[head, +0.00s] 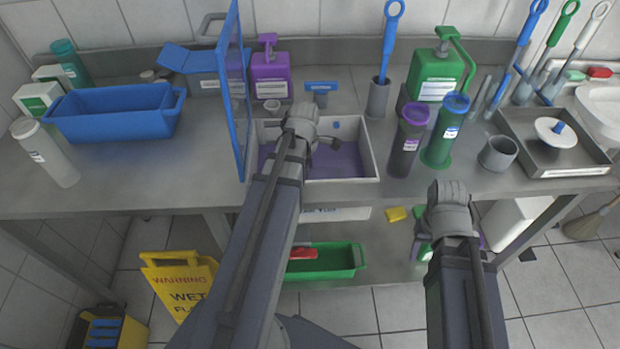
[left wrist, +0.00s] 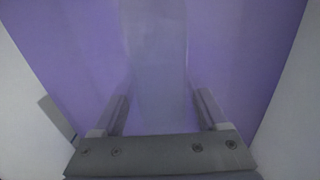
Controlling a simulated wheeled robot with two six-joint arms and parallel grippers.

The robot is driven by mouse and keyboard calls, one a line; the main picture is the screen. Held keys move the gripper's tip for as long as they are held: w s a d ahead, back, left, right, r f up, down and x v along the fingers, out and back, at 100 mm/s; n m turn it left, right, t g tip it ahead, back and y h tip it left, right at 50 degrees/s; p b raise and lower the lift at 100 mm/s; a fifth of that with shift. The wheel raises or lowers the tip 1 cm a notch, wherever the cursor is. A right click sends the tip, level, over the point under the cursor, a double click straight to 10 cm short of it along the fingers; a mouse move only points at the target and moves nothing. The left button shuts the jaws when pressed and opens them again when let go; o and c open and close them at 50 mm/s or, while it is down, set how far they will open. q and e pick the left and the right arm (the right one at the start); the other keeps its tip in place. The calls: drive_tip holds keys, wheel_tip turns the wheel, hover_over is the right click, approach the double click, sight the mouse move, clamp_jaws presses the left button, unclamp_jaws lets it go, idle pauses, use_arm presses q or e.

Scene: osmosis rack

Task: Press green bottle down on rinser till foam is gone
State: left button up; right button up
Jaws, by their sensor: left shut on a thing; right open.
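My left gripper (head: 305,128) is over a white basin (head: 372,150) with a purple inside. In the left wrist view its fingers (left wrist: 160,112) are shut on a pale, see-through upright shape (left wrist: 158,60); I cannot tell whether it is a bottle. A green bottle with a blue cap (head: 440,143) stands upright on the counter, right of the basin, with no gripper on it. A white disc with a blue knob (head: 549,131), possibly the rinser, sits in a metal tray (head: 580,168) at the right. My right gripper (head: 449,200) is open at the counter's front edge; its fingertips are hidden.
A dark bottle with a purple cap (head: 405,145) stands close left of the green one. A grey cup (head: 497,153) is beside the metal tray. A blue-framed panel (head: 236,95) rises left of the basin.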

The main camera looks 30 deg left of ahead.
wheel_tip(320, 180, up, 19)
drive_tip(key=p, duration=1.8)
drive_tip(key=shift+d, duration=0.1)
idle(0.5)
